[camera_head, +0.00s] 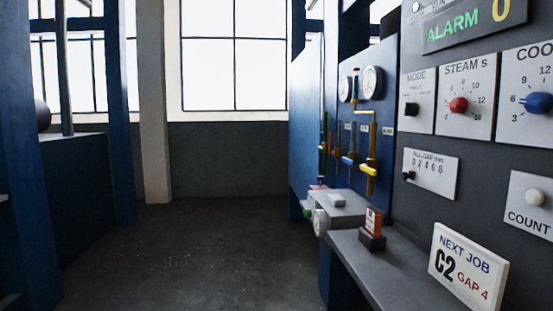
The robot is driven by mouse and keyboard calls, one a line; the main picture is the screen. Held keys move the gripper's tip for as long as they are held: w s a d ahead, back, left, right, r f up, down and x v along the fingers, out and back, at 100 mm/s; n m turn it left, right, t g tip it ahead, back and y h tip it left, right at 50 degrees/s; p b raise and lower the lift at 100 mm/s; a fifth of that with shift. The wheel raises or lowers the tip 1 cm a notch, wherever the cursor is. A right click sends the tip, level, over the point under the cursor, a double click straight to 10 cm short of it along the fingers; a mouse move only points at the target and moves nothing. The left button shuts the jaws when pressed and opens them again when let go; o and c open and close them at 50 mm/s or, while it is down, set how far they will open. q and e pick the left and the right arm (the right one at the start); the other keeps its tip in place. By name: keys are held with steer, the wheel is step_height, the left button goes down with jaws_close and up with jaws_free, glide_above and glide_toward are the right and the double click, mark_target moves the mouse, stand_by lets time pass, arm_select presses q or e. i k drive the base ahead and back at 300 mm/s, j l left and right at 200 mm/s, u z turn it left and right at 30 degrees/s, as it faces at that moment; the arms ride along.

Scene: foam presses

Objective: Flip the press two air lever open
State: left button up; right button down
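A blue panel (381,85) on the right side carries two round gauges (371,82) and several pipes with coloured levers. A yellow lever (368,171) is nearest, on a brass pipe. A blue lever (348,160) sits on the pipe to its left. Farther left are small green and red parts, too small to make out. Small tags on the panel cannot be read, so I cannot tell which lever is press two's air lever or whether it is open. Neither of my grippers is in view.
A grey control panel (420,140) with a red knob (458,105) and a blue knob (538,103) stands close on the right. A ledge (385,268) below holds a small dark block (372,241) and a job card (468,266). The floor (190,255) on the left is clear.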

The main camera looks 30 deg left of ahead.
mark_target(344, 159)
steer(key=i+j+u, duration=0.2)
steer(key=i+j, duration=1.15)
steer(key=j+z, duration=0.05)
steer(key=j, duration=0.05)
